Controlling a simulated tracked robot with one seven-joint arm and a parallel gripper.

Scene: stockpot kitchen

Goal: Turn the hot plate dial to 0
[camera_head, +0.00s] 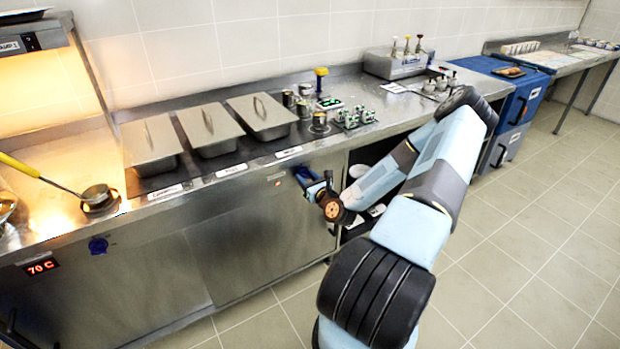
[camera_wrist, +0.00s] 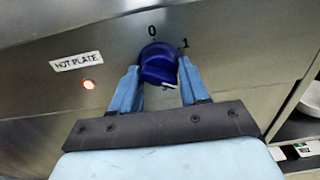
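The hot plate dial (camera_wrist: 158,62) is a round blue knob on the steel counter front, under the marks 0 and 1. A small white mark shows at its lower edge; I cannot tell for sure which number the dial points to. My gripper (camera_wrist: 160,68) faces the panel, with one blue finger on each side of the dial. The fingers look apart, with the dial between their tips; firm contact is not clear. A HOT PLATE label (camera_wrist: 76,61) and a lit red lamp (camera_wrist: 89,85) are left of the dial.
Lidded steel pans (camera_head: 206,127) and small pots stand on the counter above. An open shelf (camera_head: 366,165) lies right of the panel. The floor at right is clear.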

